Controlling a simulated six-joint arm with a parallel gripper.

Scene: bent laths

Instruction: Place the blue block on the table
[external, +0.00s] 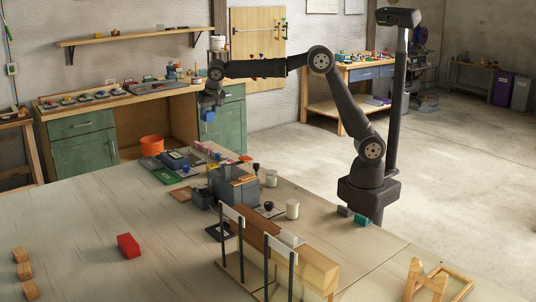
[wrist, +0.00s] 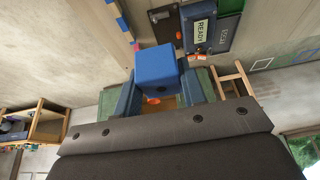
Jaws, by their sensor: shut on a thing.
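The blue block (external: 208,115) hangs in my gripper (external: 210,105), high above the far end of the pale wooden table (external: 80,225). My gripper is shut on it. In the wrist view the block (wrist: 156,66) sits between the fingers and faces the camera. The block is clear of the table. In the external view the fingers are small and partly merge with the block.
A red block (external: 128,245) and several wooden pieces lie on the table's left part. Small devices and panels (external: 173,160) crowd the far part, near an orange bucket (external: 152,145). A wooden beam on stands (external: 280,252) fills the front. Much of the left half is bare.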

